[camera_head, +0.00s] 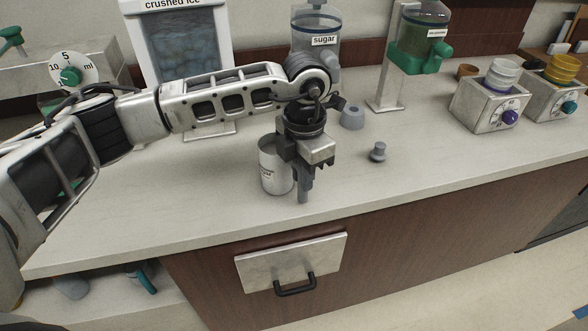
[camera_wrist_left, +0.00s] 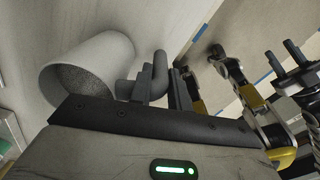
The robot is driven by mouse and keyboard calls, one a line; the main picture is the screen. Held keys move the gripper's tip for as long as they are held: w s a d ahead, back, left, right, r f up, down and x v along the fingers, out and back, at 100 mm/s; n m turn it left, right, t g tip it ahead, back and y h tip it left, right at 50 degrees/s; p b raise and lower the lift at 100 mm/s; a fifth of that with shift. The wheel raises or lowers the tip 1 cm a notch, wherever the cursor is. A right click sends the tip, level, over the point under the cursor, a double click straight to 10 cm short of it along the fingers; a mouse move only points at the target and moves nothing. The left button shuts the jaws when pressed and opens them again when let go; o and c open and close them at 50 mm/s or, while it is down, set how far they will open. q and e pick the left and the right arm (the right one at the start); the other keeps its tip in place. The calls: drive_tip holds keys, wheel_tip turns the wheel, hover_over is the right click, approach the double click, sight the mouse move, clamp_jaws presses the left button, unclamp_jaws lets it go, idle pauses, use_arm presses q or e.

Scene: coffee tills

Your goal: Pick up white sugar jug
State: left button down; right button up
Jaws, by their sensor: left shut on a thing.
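The white sugar jug (camera_head: 270,168) stands upright near the front edge of the counter. It is a pale cylinder with small dark lettering, partly hidden behind my left gripper. My left gripper (camera_head: 302,192) points down at the jug's right side and is shut on its handle. The left wrist view shows the jug (camera_wrist_left: 105,60) with grainy grey contents in its open mouth. Its grey handle (camera_wrist_left: 158,72) lies at the left gripper's fingers (camera_wrist_left: 172,90). What looks like my right gripper (camera_wrist_left: 283,56) shows at that view's right edge, apart from the jug; its opening is unclear.
A sugar dispenser (camera_head: 318,28) stands behind my left wrist, with a green-valved dispenser (camera_head: 424,38) to its right. A grey stopper-like piece (camera_head: 378,152) and a grey cone (camera_head: 352,117) sit right of the jug. The front right of the counter is clear.

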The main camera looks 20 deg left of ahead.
use_arm(q)
wheel_tip(320, 180, up, 3)
drive_tip(key=shift+f, duration=0.1)
drive_tip(key=s+d+r+b, duration=0.3)
drive_tip(key=s+d+r, duration=0.6)
drive_tip(key=s+r, duration=0.1)
drive_tip(key=shift+s+b, duration=0.3)
drive_tip(key=shift+s, duration=0.15)
use_arm(e)
drive_tip(key=shift+a+f, duration=0.25)
drive_tip(key=shift+f, duration=0.5)
use_arm(q)
drive_tip(key=shift+a, duration=0.1)
use_arm(e)
drive_tip(key=shift+w+a+r, duration=0.1)
drive_tip(key=shift+w, duration=0.15)
